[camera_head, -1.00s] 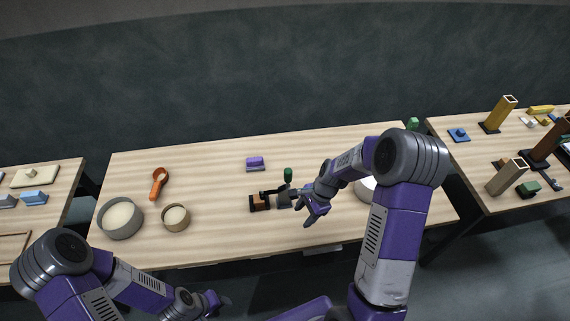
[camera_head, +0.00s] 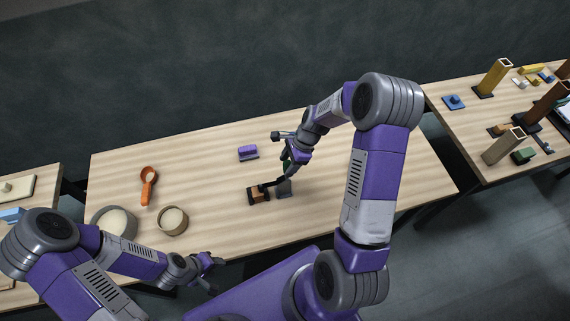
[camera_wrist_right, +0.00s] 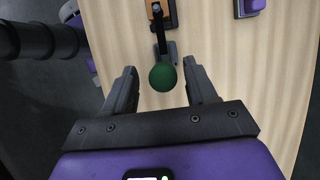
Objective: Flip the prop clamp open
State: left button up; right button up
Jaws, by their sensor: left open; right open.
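The prop clamp (camera_head: 283,188) stands near the middle of the table, with a dark arm reaching left over an orange-brown block (camera_head: 258,194). Its green knob (camera_head: 286,161) is at the top of the handle, partly covered by my right gripper (camera_head: 291,158). In the right wrist view, the green knob (camera_wrist_right: 163,77) lies between the spread fingers, with a visible gap on each side. The dark clamp arm (camera_wrist_right: 160,35) runs beyond it. My left gripper (camera_head: 213,271) is open and empty, low beyond the table's front edge.
A purple block (camera_head: 248,152) lies behind the clamp. To the left are an orange scoop (camera_head: 147,190), a grey bowl (camera_head: 134,229) and a tan bowl (camera_head: 172,232). A right-hand table (camera_head: 455,128) holds posts and small parts. The table between clamp and bowls is clear.

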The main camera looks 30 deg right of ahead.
jog(key=shift+x, duration=1.15)
jog(key=shift+w, duration=0.15)
jog(key=shift+c, duration=0.2)
grip_shut()
